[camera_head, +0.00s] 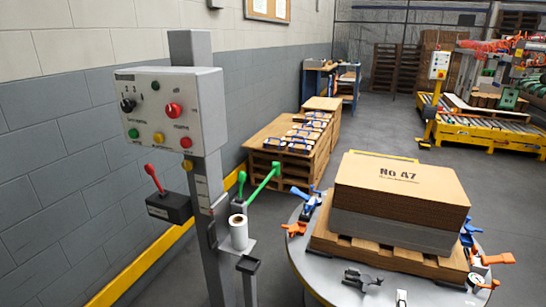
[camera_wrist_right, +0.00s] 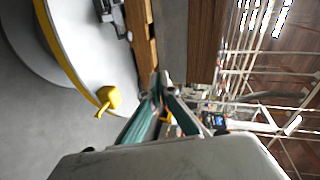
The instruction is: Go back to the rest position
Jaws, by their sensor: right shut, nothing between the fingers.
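My right gripper (camera_wrist_right: 160,92) shows at the lower middle of the wrist view, with its two teal fingers brought together and nothing between them. In that view its tips overlap the edge of the wooden pallet (camera_wrist_right: 141,38), but the gap in depth is hard to judge. I cannot make out my right gripper clearly in the head view. My left gripper is not in view.
Several clamps with orange and blue handles ring the table, and a dark clamp (camera_head: 362,279) sits at its front. A control post with a button box (camera_head: 172,108) stands on the left. Grey floor lies between.

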